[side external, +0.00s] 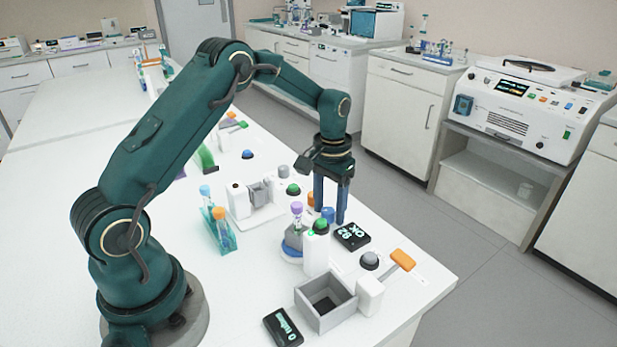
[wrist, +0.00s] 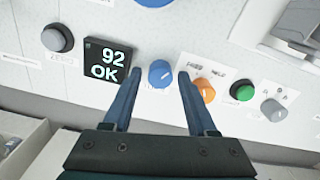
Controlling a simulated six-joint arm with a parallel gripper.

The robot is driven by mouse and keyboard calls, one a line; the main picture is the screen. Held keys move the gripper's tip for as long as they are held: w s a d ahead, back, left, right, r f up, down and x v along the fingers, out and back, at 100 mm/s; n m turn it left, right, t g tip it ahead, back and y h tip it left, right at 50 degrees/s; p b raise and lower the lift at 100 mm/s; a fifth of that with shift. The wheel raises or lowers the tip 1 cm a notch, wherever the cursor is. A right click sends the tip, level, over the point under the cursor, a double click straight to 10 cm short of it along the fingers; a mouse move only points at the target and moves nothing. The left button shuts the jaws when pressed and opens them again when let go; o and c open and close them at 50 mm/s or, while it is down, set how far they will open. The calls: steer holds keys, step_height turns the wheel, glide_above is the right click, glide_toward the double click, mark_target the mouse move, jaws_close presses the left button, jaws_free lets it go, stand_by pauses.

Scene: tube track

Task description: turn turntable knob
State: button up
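A round blue knob (wrist: 161,73) with a pointer mark sits on the white panel in the wrist view. It also shows in the side view (side external: 327,214), partly hidden by my fingers. My gripper (side external: 330,216) points down with its two blue fingers apart. In the wrist view the fingertips (wrist: 160,74) lie on either side of the knob, with gaps showing; I cannot tell how far above the panel they are. The turntable (side external: 291,253) has a blue rim and holds a purple-capped tube (side external: 296,212).
A black display (wrist: 104,60) reading "92 OK" stands left of the knob in the wrist view. An orange knob (wrist: 204,90) is close to the right finger, with a green button (wrist: 242,92) beyond it. A grey open box (side external: 326,300) stands at the front.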

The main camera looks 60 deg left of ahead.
mark_target(329, 210)
steer(key=shift+r, duration=0.1)
steer(key=shift+r, duration=2.5)
